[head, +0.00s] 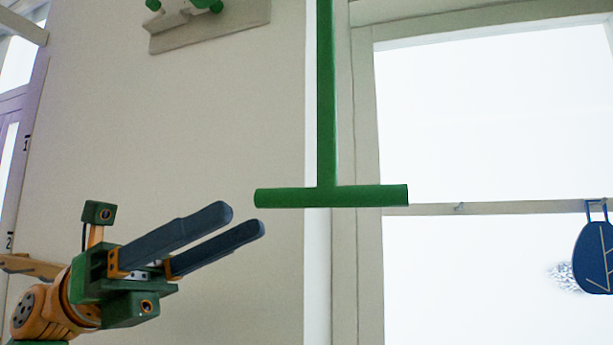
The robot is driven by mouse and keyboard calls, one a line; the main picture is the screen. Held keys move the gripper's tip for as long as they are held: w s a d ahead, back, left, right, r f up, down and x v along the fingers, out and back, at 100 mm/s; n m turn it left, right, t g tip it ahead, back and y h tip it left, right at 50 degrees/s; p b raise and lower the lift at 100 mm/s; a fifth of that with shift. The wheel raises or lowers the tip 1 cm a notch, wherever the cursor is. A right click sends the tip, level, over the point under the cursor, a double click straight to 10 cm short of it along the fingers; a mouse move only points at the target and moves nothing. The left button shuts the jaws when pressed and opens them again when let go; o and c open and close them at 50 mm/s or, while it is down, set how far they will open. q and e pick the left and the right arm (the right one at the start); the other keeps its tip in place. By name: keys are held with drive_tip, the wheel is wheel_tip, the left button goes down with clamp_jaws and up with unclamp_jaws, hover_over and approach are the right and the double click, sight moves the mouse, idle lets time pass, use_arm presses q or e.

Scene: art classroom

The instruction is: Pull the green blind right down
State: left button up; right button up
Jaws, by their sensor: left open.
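A green T-shaped pull hangs in front of the wall and window edge. Its upright rod (326,95) runs out of the top of the view, and its crossbar handle (360,196) lies level at the bottom. The blind's cloth is not in view. My left gripper (242,220) comes in from the lower left, its two dark fingers open and pointing up and right. Its fingertips appear just left of and slightly below the crossbar's left end, with nothing between them. They look apart from the bar, but depth is hard to tell. My right gripper is not in view.
A bright window (490,120) with a pale frame and a crossrail (500,208) fills the right side. A dark blue leaf-patterned item (592,258) hangs at the right edge. A wall board with green pegs (205,25) is at the top left. The wall between is bare.

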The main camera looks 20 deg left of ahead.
sight(324, 186)
use_arm(q)
drive_tip(key=shift+m+y, duration=0.3)
drive_tip(key=x, duration=0.2)
drive_tip(key=p+x, duration=0.1)
drive_tip(key=x, duration=0.1)
drive_tip(key=shift+s+r, duration=0.15)
drive_tip(key=shift+s, duration=0.25)
drive_tip(key=p+x, duration=0.2)
drive_tip(key=x, duration=0.3)
drive_tip(key=shift+w+a+r+p, duration=0.1)
drive_tip(key=shift+r+p, duration=0.05)
drive_tip(key=shift+p, duration=0.2)
drive_tip(key=shift+d, duration=0.55)
clamp_jaws()
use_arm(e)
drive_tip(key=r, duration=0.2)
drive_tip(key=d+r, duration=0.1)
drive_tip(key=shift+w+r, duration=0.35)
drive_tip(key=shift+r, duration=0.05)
